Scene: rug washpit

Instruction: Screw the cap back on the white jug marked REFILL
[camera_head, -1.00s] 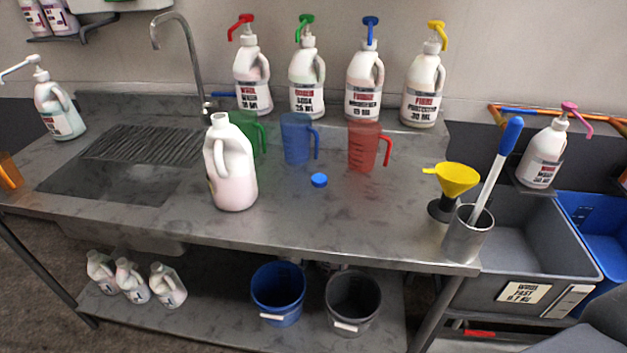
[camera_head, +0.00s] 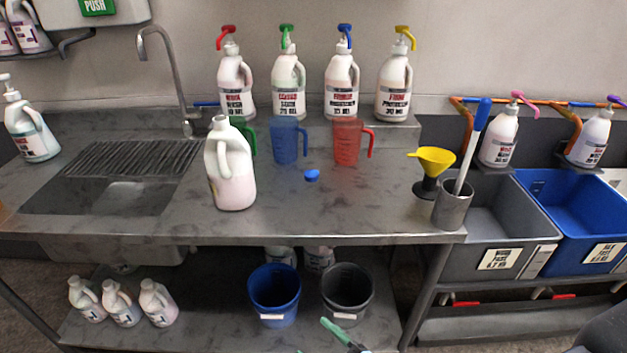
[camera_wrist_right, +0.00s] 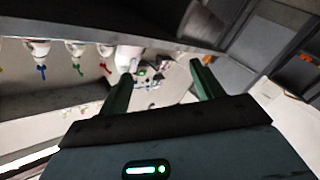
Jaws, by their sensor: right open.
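A white jug (camera_head: 232,172) with a side handle stands upright and uncapped on the steel counter, beside the sink. Its label faces away, so I cannot read a REFILL mark. A small blue cap (camera_head: 311,175) lies on the counter to the right of the jug, apart from it. My right gripper shows green fingers in its wrist view (camera_wrist_right: 160,87), spread apart with nothing between them. In the head view, only a green finger tip of it shows at the bottom edge, below counter height. My left gripper is not in view.
Green, blue (camera_head: 288,141) and red (camera_head: 348,142) measuring jugs stand behind the cap. Pump bottles line the back ledge. A yellow funnel (camera_head: 432,160) and a steel cup (camera_head: 452,207) with a blue-handled tool stand at the right end. The counter's front middle is clear.

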